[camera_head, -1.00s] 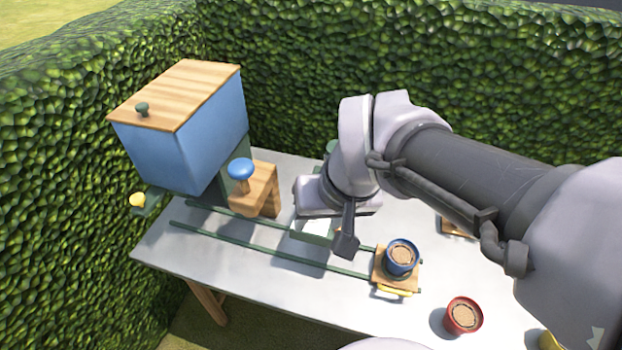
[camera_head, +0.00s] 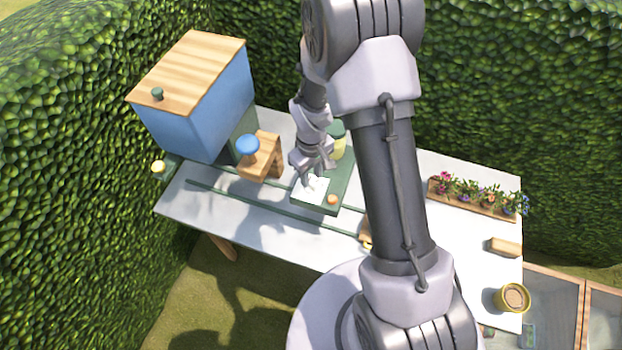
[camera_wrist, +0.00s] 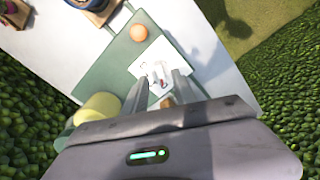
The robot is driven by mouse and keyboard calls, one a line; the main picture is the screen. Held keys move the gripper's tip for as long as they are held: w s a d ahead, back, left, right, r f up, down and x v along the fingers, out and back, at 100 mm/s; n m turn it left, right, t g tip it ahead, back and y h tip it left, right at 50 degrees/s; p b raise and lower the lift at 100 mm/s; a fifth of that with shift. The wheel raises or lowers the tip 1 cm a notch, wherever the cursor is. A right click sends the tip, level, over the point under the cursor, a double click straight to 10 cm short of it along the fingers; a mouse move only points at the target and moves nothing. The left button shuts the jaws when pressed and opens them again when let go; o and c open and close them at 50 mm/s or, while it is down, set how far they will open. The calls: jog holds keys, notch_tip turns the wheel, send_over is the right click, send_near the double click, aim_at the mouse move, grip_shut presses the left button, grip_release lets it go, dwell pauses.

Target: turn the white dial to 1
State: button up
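The white dial (camera_wrist: 157,74) sits on a white square plate (camera_wrist: 150,57) on a green box (camera_wrist: 112,82); a small red mark shows on or beside it. In the head view the plate (camera_head: 304,190) is partly hidden by my gripper (camera_head: 311,180), which points down at it. In the wrist view my gripper's (camera_wrist: 160,82) two fingers are apart, one on each side of the dial. I cannot tell whether they touch it. The number the dial points to is too small to read.
An orange button (camera_head: 332,200) and a yellow-green cylinder (camera_head: 339,148) are on the green box. A blue-knobbed wooden stand (camera_head: 262,160) and blue hopper (camera_head: 200,112) stand left. A flower planter (camera_head: 470,200) and yellow pot (camera_head: 513,297) are on the right of the table (camera_head: 460,265).

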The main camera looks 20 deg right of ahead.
aim_at(311, 183)
notch_tip(311, 183, down, 3)
jog(key=shift+f, duration=0.15)
grip_shut()
